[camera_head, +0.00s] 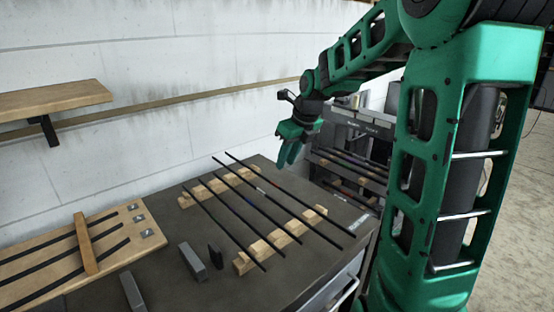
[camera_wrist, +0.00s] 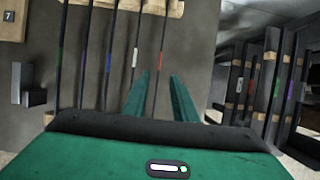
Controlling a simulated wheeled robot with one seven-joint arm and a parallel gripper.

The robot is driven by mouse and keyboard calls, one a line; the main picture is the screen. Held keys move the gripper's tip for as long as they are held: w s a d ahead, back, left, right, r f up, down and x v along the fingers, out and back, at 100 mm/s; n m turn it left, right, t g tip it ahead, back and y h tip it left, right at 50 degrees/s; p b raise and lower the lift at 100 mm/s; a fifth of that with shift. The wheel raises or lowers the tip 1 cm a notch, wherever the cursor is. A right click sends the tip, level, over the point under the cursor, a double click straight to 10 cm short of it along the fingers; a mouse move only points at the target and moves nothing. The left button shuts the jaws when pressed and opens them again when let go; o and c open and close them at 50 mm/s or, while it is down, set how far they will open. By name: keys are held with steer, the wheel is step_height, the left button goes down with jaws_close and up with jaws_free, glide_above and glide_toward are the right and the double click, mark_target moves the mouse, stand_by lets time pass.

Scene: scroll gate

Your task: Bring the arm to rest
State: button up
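My gripper (camera_head: 290,152) hangs fingers-down from my green arm, in the air above the back right edge of the dark table (camera_head: 170,215). In the wrist view its two green fingers (camera_wrist: 161,76) stand apart with a gap between them and hold nothing. Several thin black rods (camera_head: 242,198) lie side by side across two notched wooden supports (camera_head: 281,240) on the table, below and in front of my gripper. In the wrist view the rods carry coloured bands; a red-banded rod (camera_wrist: 162,50) shows between and beyond the fingers, apart from them.
A wooden board (camera_head: 30,257) with dark strips under a crossbar lies at the table's left. Grey blocks (camera_head: 192,262) stand near the table's front. A rack with more rods (camera_head: 350,165) is beyond the table's right side. A wooden shelf (camera_head: 50,98) juts from the concrete wall.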

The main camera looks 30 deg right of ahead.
steer(key=shift+s, duration=0.1)
steer(key=s+f+n+g, duration=0.2)
steer(key=s+n, duration=1.1)
steer(key=s, duration=0.3)
steer(key=s+f+n+g, duration=0.2)
steer(key=s+n, duration=1.2)
steer(key=s, duration=0.3)
steer(key=shift+s+a+f+h, duration=0.15)
steer(key=shift+a+f+h, duration=0.15)
steer(key=shift+a+f, duration=0.05)
